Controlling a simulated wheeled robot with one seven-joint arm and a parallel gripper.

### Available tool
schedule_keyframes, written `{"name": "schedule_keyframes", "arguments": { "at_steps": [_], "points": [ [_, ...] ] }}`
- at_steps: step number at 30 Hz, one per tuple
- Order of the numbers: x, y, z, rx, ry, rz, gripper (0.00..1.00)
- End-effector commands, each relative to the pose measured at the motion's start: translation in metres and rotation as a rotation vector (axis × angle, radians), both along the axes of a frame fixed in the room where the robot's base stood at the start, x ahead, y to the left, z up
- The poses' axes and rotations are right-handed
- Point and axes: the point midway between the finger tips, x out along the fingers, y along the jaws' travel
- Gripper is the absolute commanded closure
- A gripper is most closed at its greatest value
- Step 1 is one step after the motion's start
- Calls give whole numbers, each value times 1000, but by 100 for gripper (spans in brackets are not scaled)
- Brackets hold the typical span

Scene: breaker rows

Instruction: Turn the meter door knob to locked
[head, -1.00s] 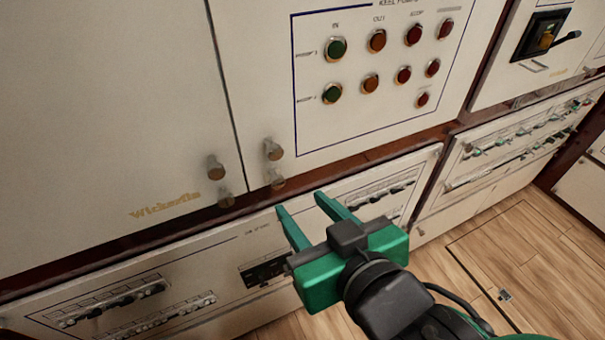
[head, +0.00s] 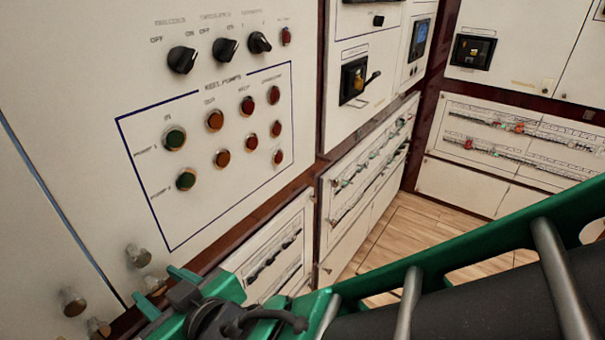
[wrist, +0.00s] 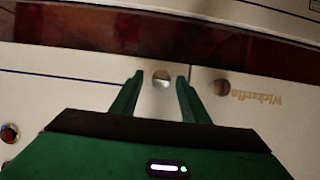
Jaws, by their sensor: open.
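Two small metal knobs show at the lower edge of the white panels in the head view. One knob (head: 137,255) is on the panel with the pump lights, and another (head: 72,300) is on the door to its left, across the seam. No readable label says which is the meter door knob. My gripper (head: 155,284) is open, close to the right-hand knob. In the wrist view, which is upside down, that knob (wrist: 161,79) appears between the spread fingertips; contact cannot be seen. The other knob (wrist: 221,88) is outside the fingers, beside the gold lettering.
Pump indicator lights (head: 215,120) and black rotary switches (head: 183,60) are above. A dark red-brown ledge (head: 262,222) runs below the panels, over breaker rows (head: 370,160). A handled switch (head: 355,80) is farther right. Wood floor (head: 390,235) is open there.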

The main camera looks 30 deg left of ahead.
Motion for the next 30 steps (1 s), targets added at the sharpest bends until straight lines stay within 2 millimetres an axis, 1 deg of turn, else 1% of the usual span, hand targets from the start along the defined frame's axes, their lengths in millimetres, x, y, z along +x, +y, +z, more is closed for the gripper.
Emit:
{"name": "schedule_keyframes", "arguments": {
  "at_steps": [7,8,9,11,12,13,23,30],
  "points": [
    [0,1,0,0,0,0,58],
    [0,1,0,0,0,0,63],
    [0,1,0,0,0,0,73],
    [0,1,0,0,0,0,87],
    [0,1,0,0,0,0,97],
    [0,1,0,0,0,-1,100],
    [4,0,0,5,32,-5,100],
    [8,0,0,27,158,-9,100]
  ]
}}
